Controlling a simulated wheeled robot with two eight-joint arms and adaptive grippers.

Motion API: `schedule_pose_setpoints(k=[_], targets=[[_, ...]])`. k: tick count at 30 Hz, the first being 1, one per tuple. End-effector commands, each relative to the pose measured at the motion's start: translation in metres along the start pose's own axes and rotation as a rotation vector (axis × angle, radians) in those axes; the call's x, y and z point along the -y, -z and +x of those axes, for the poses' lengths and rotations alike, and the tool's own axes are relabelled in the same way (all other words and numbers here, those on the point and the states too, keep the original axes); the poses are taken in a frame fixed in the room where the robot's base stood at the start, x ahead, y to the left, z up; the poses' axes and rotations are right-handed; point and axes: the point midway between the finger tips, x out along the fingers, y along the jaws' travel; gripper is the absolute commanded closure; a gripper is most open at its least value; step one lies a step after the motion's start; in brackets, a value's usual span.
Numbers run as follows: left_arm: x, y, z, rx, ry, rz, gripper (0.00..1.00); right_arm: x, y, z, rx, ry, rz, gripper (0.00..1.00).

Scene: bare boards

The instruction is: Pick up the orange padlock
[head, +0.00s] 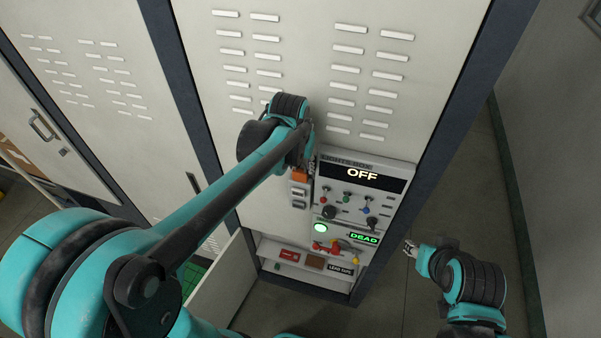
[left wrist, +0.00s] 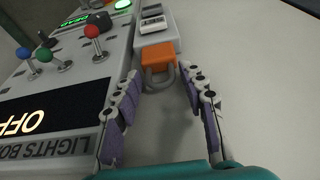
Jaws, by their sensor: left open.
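The orange padlock (left wrist: 158,55) shows in the left wrist view with its grey shackle (left wrist: 158,80) towards me. In the head view the padlock (head: 299,175) is partly hidden by my left arm. My left gripper (left wrist: 160,88) is open, with one finger on each side of the shackle. I cannot tell whether the fingers touch it. My right gripper (head: 409,248) is at the lower right of the head view, away from the padlock; its jaws are too small to judge.
The lights box (head: 362,200) reads OFF and DEAD and carries several coloured toggle levers close to the left gripper. A shelf (head: 305,262) below holds a red item, a brown item and a label. Grey vented cabinets (head: 330,60) stand behind. Floor at right is clear.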

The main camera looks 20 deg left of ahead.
Motion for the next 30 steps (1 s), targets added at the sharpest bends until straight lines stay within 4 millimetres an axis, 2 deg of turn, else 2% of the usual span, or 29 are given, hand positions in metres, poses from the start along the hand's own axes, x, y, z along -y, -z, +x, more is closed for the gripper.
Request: schedule_pose_setpoints(k=[8,12,13,23,30], targets=[[0.000,0.000,0.004,0.000,0.000,0.000,0.59,0.000,0.000,0.000,0.000,0.000,0.000,0.60],[0.000,0.000,0.004,0.000,0.000,0.000,0.96,0.000,0.000,0.000,0.000,0.000,0.000,0.60],[0.000,0.000,0.004,0.000,0.000,0.000,1.00,0.000,0.000,0.000,0.000,0.000,0.000,0.60],[0.000,0.000,0.003,0.000,0.000,0.000,1.00,0.000,0.000,0.000,0.000,0.000,0.000,0.60],[0.000,0.006,-0.016,0.000,0.000,0.000,1.00,0.000,-0.001,0.001,0.000,0.000,0.000,0.60]])
